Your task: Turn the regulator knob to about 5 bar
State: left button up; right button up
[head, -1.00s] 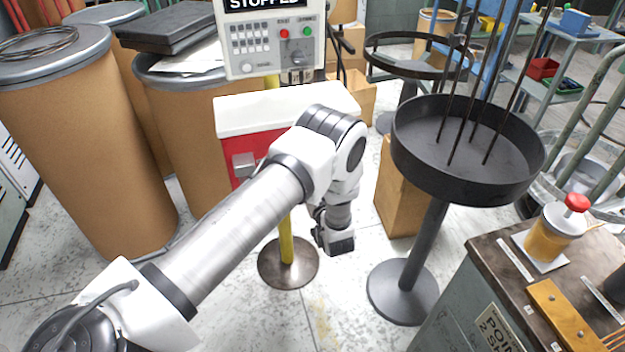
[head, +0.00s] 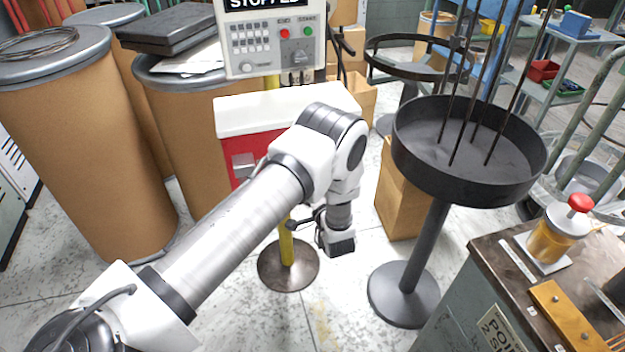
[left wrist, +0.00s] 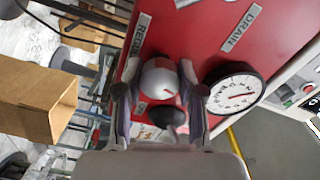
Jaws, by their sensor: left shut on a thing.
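The regulator knob (left wrist: 158,79) is a round silver-grey knob with a small red mark, on a red panel beside a partly hidden label. In the left wrist view, the fingers of my left gripper (left wrist: 161,88) lie on both sides of it, shut on it. A round pressure gauge (left wrist: 236,93) with a white face and red needle sits just right of the gripper; its value is too small to read. In the head view, my left wrist (head: 337,235) hangs in front of the red cabinet (head: 225,150), and the knob and fingertips are hidden. My right gripper is out of view.
A dark round part (left wrist: 167,115) shows between the fingers below the knob. A DRAIN label (left wrist: 240,29) is on the panel. The control box (head: 270,40) stands above the cabinet. A black round tray on a stand (head: 468,190) is close to the right of my arm.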

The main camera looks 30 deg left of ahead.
pick_arm(q)
jog(key=m, duration=0.5)
jog(key=shift+w+r+m, duration=0.1)
jog(key=shift+r+m, duration=0.1)
jog(key=shift+m, duration=0.1)
jog(key=m, duration=0.5)
jog(key=shift+m, duration=0.4)
jog(key=o, duration=1.2)
jog(key=shift+f, duration=0.15)
jog(key=shift+c, duration=0.2)
jog(key=v, duration=1.2)
